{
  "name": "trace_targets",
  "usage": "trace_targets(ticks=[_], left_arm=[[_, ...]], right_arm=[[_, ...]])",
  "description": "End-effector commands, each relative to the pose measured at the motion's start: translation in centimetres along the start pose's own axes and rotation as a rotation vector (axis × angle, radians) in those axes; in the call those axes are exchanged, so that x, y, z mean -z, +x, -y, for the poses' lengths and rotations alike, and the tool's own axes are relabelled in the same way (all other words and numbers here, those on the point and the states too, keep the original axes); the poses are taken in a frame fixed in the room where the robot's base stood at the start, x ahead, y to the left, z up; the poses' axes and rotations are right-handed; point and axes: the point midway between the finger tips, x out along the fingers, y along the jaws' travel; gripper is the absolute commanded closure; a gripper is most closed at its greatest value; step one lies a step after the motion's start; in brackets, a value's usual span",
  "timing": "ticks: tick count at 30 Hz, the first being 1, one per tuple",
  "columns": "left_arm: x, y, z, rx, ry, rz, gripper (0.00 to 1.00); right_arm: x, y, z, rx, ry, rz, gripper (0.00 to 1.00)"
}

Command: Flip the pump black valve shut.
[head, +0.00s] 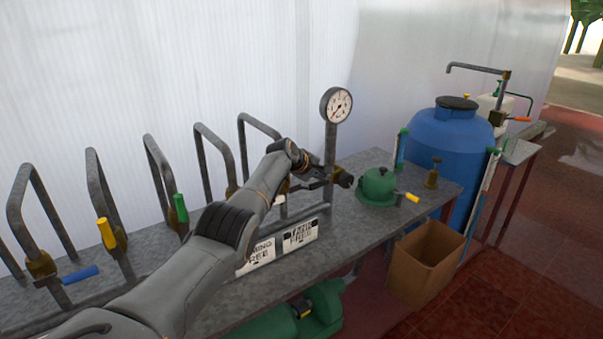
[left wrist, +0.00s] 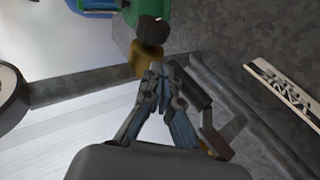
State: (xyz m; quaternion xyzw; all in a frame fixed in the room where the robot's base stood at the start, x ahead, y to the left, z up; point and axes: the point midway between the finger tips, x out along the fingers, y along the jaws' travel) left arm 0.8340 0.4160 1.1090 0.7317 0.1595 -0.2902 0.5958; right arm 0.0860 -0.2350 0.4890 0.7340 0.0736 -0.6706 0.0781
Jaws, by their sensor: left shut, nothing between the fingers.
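A black valve handle (head: 345,180) shows beside the foot of the gauge post, pointing out from it. In the left wrist view the black handle (left wrist: 152,30) is seen nearly end-on, on a brass valve body (left wrist: 149,60). My left gripper (head: 322,180) is shut and empty, just left of the handle. In the left wrist view its fingertips (left wrist: 164,70) are close to the brass body; whether they touch it I cannot tell. The gripper hides part of the valve in the head view. My right gripper is not in view.
The gauge (head: 337,105) stands above the valve. Bent pipes with a blue handle (head: 80,274), a yellow handle (head: 106,233) and a green handle (head: 181,208) line the bench. A green pump-like body (head: 378,187) sits right of the valve. A cardboard box (head: 426,262) stands on the floor.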

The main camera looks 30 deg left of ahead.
Motion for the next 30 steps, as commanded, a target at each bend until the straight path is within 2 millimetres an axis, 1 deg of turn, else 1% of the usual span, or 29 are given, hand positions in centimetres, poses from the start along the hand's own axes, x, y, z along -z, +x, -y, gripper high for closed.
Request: trace_targets(ticks=[1, 8, 10, 13, 14, 18, 22, 27, 30], left_arm=[[0.1, -0.6, -0.8, -0.002, 0.0, 0.0, 1.0], [0.3, -2.6, -3.5, -0.002, 0.0, 0.0, 1.0], [0.1, -2.8, -3.8, -0.005, 0.003, -0.001, 1.0], [0.0, -3.9, -5.0, -0.003, 0.003, -0.002, 1.0], [-0.1, -4.3, -5.6, -0.007, 0.004, -0.002, 1.0], [-0.3, -6.2, -7.8, -0.007, 0.002, -0.001, 1.0], [-0.5, -7.5, -9.4, -0.005, 0.001, -0.001, 1.0], [-0.5, -8.4, -10.3, -0.002, 0.0, -0.001, 1.0], [-0.6, -8.5, -10.5, -0.001, 0.0, -0.001, 1.0]], right_arm=[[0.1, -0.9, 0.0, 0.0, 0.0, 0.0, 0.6], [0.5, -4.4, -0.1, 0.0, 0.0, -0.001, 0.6], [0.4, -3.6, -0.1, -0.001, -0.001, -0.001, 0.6], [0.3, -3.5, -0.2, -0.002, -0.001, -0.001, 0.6], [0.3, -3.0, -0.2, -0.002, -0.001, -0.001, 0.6], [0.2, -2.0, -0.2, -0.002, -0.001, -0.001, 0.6], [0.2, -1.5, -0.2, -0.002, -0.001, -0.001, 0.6], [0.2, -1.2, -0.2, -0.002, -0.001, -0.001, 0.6], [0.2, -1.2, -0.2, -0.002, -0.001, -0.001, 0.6]])
